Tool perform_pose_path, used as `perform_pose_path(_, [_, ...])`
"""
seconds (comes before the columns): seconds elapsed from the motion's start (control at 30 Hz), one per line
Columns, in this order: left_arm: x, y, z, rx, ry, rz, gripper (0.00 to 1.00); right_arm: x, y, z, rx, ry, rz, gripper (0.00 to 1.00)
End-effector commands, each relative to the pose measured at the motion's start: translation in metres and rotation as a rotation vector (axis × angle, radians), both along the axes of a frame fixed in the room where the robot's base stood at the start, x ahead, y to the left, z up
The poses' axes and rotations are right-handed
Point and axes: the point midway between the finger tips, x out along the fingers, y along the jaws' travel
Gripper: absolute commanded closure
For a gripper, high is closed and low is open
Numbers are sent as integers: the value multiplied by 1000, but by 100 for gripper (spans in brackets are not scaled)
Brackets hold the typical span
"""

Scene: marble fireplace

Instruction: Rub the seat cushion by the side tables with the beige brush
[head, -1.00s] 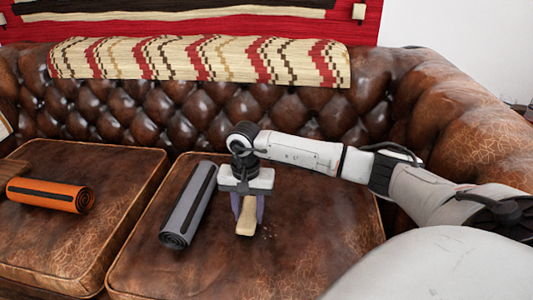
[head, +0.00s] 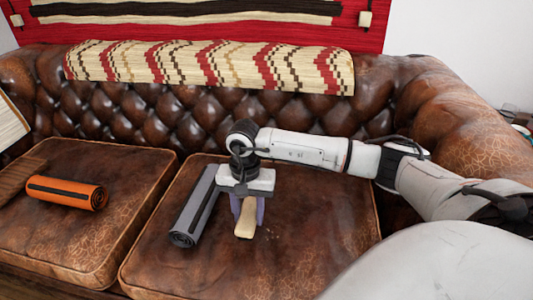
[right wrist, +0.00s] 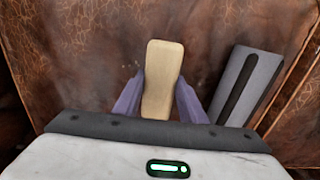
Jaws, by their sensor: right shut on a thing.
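The beige brush (head: 246,219) is held in my right gripper (head: 248,210), pointing down at the right seat cushion (head: 310,230) of the brown leather sofa. In the right wrist view the brush (right wrist: 162,75) lies between the two purple fingers (right wrist: 160,98), which are shut on it. Its underside is hidden, so I cannot tell whether it touches the leather. Small pale specks lie on the cushion just beside the brush. My left gripper is not in view.
A grey rolled mat (head: 193,208) lies on the same cushion, just left of my gripper. An orange roll (head: 67,193) lies on the left cushion (head: 110,225). A patterned blanket (head: 210,65) covers the backrest. The cushion's right part is free.

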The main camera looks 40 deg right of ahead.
Motion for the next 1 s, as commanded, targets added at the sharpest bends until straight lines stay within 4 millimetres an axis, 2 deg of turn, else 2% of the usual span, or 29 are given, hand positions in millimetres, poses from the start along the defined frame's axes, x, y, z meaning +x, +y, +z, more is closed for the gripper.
perform_pose_path(0.03, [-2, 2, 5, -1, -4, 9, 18, 0, -1, 9, 0, -1, -1, 84])
perform_pose_path(0.27, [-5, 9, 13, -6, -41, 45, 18, -2, -3, 26, 1, -1, -5, 84])
perform_pose_path(0.87, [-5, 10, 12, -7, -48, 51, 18, -2, -2, 27, 1, -1, -4, 84])
perform_pose_path(1.0, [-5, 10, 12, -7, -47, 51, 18, 2, 14, 42, 2, -7, 71, 84])
